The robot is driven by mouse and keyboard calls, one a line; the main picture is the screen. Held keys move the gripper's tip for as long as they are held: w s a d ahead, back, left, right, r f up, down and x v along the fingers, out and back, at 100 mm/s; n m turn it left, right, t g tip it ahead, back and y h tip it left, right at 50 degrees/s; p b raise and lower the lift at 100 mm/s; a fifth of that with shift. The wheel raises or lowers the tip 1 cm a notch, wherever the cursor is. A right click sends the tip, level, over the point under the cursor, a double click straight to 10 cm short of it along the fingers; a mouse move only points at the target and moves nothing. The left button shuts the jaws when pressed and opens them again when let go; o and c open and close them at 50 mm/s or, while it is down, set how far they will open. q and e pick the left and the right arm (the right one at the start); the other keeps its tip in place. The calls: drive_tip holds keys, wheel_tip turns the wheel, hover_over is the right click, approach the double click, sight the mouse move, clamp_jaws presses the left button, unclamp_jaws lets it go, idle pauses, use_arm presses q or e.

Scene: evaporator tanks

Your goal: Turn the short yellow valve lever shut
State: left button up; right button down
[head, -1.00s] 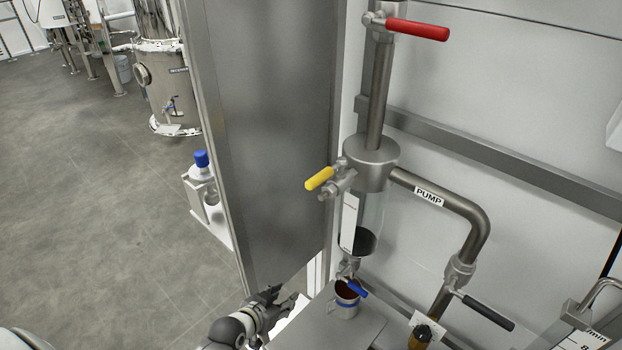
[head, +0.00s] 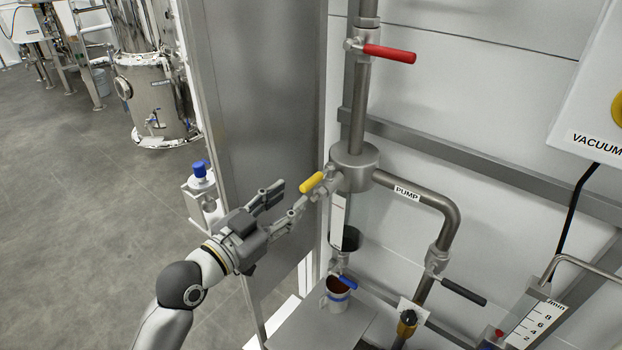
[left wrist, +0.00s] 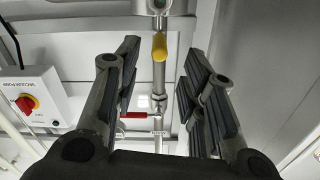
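The short yellow valve lever (head: 311,182) sticks out to the left from a small valve on the side of the steel cylinder (head: 354,168). My left gripper (head: 290,194) is open, with its fingertips just left of the lever and close to it. In the left wrist view the yellow lever (left wrist: 159,46) shows between and beyond the two open fingers (left wrist: 155,85), with nothing held. I cannot tell whether a fingertip touches the lever. My right gripper is not in view.
A red lever (head: 390,53) is on the pipe above, a blue lever (head: 347,281) below over a mug (head: 336,298), and a black lever (head: 462,291) at lower right. A grey panel (head: 255,120) stands behind my left gripper. Open floor lies to the left.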

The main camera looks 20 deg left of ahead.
sight(319, 176)
use_arm(q)
drive_tip(key=p+x, duration=0.1)
drive_tip(key=x, duration=0.6)
drive_tip(key=shift+p, duration=0.4)
drive_tip(key=shift+w+d, duration=0.25)
drive_tip(key=shift+w, duration=0.4)
clamp_jaws()
